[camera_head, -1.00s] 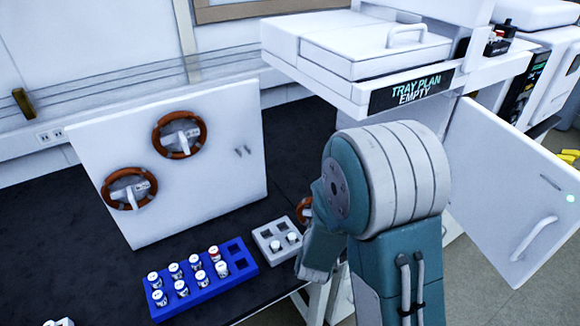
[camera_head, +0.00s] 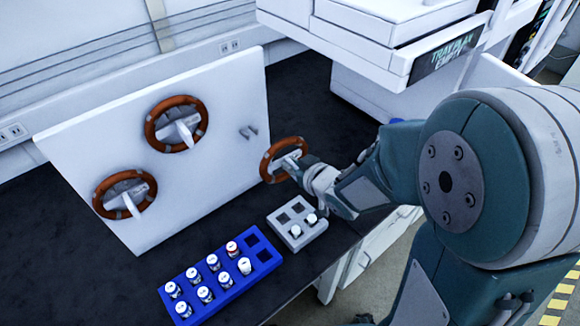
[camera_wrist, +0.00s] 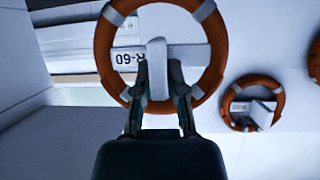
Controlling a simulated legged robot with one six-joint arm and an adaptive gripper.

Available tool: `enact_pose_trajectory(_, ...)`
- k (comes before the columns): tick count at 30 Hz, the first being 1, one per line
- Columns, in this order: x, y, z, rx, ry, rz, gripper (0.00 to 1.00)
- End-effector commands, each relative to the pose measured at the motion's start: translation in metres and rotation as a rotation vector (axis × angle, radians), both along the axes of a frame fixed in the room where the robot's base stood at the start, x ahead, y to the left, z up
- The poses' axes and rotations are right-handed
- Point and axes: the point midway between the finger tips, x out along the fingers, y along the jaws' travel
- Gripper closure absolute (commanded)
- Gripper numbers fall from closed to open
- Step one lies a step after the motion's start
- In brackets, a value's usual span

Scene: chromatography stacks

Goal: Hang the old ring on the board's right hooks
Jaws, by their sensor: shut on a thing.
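My gripper (camera_head: 299,170) is shut on the pale tab of an orange ring with grey bands (camera_head: 266,166). It holds the ring upright, just right of the white board (camera_head: 225,185). In the wrist view my gripper (camera_wrist: 158,88) grips the tab at the centre of the ring (camera_wrist: 104,45). The right hooks (camera_head: 248,132) are two small grey pegs near the board's right edge, and they look bare. Two similar rings hang on the board, an upper one (camera_head: 151,128) and a lower left one (camera_head: 99,199).
A blue rack (camera_head: 262,269) with several capped vials and a grey rack (camera_head: 308,234) with two vials stand on the dark bench (camera_head: 300,95) before the board. A white machine with a sign (camera_head: 440,55) overhangs at the back right.

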Motion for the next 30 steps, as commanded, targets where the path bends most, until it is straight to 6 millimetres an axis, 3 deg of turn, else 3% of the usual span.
enact_pose_trajectory(8,-0.008,0.009,0.002,-0.004,0.0,0.071,1.0)
enact_pose_trajectory(30,0.032,0.036,0.001,-0.003,0.0,0.069,1.0)
